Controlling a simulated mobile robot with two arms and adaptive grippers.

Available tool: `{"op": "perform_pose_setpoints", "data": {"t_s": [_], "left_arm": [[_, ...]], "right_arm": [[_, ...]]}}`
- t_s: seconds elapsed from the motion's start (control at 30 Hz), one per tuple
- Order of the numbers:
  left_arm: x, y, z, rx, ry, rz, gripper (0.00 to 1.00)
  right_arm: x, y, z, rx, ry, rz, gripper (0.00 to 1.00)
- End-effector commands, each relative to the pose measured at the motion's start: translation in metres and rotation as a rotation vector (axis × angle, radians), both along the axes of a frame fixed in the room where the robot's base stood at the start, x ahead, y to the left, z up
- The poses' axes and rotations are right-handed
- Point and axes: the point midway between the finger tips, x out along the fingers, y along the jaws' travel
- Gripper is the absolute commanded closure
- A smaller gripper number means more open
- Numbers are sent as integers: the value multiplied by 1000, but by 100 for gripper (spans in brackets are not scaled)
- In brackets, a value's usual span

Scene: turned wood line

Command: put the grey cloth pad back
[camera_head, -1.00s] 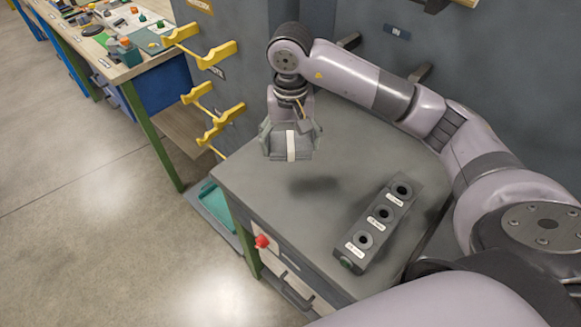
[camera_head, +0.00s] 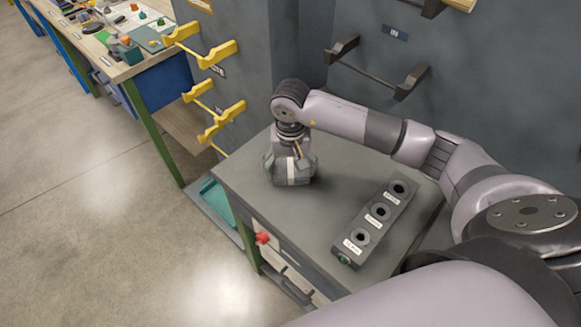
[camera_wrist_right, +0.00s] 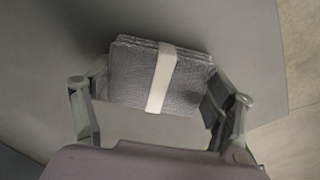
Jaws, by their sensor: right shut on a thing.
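The grey cloth pad (camera_wrist_right: 133,75) is a folded stack with a white band around it. In the right wrist view it sits between the fingers of my right gripper (camera_wrist_right: 160,98), which is shut on it. In the head view my right gripper (camera_head: 291,168) points down at the grey tabletop (camera_head: 320,205), near its far left part. The pad (camera_head: 291,178) is low, at or just above the surface; I cannot tell whether it touches. My left gripper is not in view.
A dark block with three labelled round holes (camera_head: 373,222) stands on the tabletop's right side. Yellow brackets (camera_head: 205,55) and a dark rack (camera_head: 375,75) are on the grey panels behind. A red knob (camera_head: 262,238) sticks out of the front. The tabletop's middle is clear.

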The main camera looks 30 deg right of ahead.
Motion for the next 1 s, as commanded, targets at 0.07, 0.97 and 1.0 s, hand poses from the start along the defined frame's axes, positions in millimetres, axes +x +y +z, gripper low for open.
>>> {"op": "perform_pose_setpoints", "data": {"t_s": [0.07, 0.97, 1.0], "left_arm": [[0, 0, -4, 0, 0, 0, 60], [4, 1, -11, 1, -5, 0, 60], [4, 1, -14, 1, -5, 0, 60]], "right_arm": [[0, 0, -3, 0, 0, 0, 53], [2, 0, 28, 0, -8, 2, 2], [2, 0, 37, 1, -8, 1, 2]]}}
